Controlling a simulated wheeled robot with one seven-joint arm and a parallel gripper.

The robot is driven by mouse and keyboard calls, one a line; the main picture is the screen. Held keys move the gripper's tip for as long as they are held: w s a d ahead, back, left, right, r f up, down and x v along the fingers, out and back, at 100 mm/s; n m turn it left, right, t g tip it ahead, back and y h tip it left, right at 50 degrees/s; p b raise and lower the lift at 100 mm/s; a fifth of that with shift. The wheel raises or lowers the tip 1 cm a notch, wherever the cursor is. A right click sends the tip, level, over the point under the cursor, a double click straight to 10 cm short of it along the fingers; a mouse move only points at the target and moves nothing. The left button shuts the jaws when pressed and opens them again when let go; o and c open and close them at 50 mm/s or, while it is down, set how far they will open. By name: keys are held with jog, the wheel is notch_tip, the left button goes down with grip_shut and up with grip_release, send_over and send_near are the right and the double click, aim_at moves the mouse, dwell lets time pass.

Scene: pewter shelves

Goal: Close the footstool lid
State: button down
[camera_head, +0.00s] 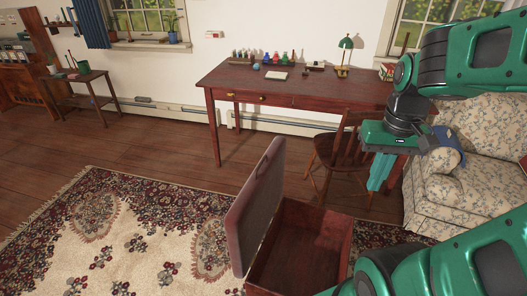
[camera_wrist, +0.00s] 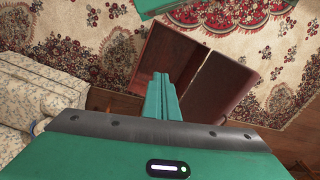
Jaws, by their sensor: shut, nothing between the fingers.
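The footstool (camera_head: 317,232) is a reddish-brown wooden box on the patterned rug. Its lid (camera_head: 257,205) stands open, raised roughly upright along the box's left side, and the inside of the box looks empty. My gripper (camera_head: 378,186) is shut and empty, pointing down above and to the right of the box, apart from the lid. In the wrist view, my gripper's closed fingers (camera_wrist: 162,97) show in front of the open box (camera_wrist: 171,58), with the lid (camera_wrist: 216,86) to its right. My arm hides part of the box's lower right side in the head view.
A wooden chair (camera_head: 340,150) stands behind the footstool, close to my gripper. A desk (camera_head: 290,88) with bottles and a green lamp (camera_head: 344,55) is further back. A floral armchair (camera_head: 470,150) is at the right. The rug (camera_head: 130,235) left of the lid is clear.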

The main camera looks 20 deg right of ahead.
jog(key=w+a+f+n+t, duration=0.1)
jog(key=w+a+f+n, duration=0.15)
jog(key=w, duration=0.85)
jog(key=w+a+f+n+t+y, duration=0.1)
jog(key=w+n, duration=0.2)
jog(key=w, duration=0.7)
jog(key=w+a+f+n+t, duration=0.1)
jog(key=w+n, duration=0.1)
jog(key=w, duration=0.9)
jog(key=w+a+f+n+t+y, duration=0.1)
jog(key=w+a+f+n, duration=0.15)
jog(key=w, duration=0.25)
jog(key=w+a+f+n+y, duration=0.1)
jog(key=w+a+f, duration=0.2)
jog(key=w+a, duration=0.15)
jog(key=f, duration=0.3)
jog(key=w+f, duration=0.1)
jog(key=f, duration=0.4)
jog(key=shift+w+a+f, duration=0.3)
jog(key=shift+w, duration=0.1)
jog(key=shift+s+d+f, duration=0.15)
jog(key=shift+s+d, duration=0.15)
jog(key=shift+s, duration=0.3)
